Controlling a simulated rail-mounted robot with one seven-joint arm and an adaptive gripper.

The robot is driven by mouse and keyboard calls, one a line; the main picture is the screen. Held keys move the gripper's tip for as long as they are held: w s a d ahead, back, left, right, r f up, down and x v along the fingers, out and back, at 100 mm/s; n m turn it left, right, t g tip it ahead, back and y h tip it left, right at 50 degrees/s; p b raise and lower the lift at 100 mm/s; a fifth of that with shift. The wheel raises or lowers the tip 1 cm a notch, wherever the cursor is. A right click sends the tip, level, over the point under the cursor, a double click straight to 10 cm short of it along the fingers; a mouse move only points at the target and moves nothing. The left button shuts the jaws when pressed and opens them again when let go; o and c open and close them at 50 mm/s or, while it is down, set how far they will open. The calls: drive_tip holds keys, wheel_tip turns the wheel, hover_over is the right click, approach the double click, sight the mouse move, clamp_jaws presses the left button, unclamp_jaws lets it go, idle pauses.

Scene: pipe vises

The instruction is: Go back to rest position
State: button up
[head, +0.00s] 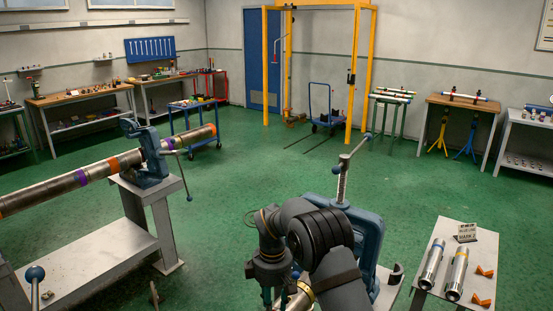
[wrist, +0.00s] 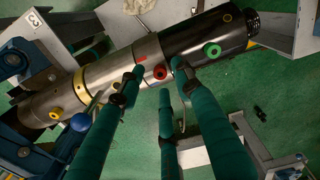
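My gripper (head: 274,296) points down over a metal pipe assembly (head: 303,296) at the bottom of the head view; my arm hides most of it. I see no clear contact with the knob. A blue vise (head: 366,232) stands beside my arm.
Another blue vise (head: 150,160) holds a long banded pipe (head: 70,182) at the left. A small table (head: 440,258) at the right carries two metal cylinders and orange pieces. Workbenches (head: 82,95) and a yellow gantry frame (head: 368,60) stand at the back.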

wheel_tip(320, 180, up, 10)
drive_tip(key=r, duration=0.1)
wheel_tip(320, 180, down, 12)
drive_tip(key=shift+s+f, duration=0.1)
drive_tip(key=shift+f+m, duration=0.3)
drive_tip(key=shift+m, duration=0.1)
drive_tip(key=shift+w+m+b, duration=0.2)
drive_tip(key=shift+m+b, duration=0.2)
drive_tip(key=shift+m, duration=0.2)
drive_tip(key=m+b, duration=0.1)
drive_tip(key=m, duration=0.3)
drive_tip(key=shift+s, duration=0.1)
drive_tip(key=m, duration=0.4)
drive_tip(key=shift+b, duration=0.3)
drive_tip(key=m, duration=0.6)
drive_tip(key=shift+r+m+b, duration=0.1)
drive_tip(key=shift+m+b, duration=0.25)
drive_tip(key=shift+m, duration=0.05)
drive_tip(key=m, duration=0.7)
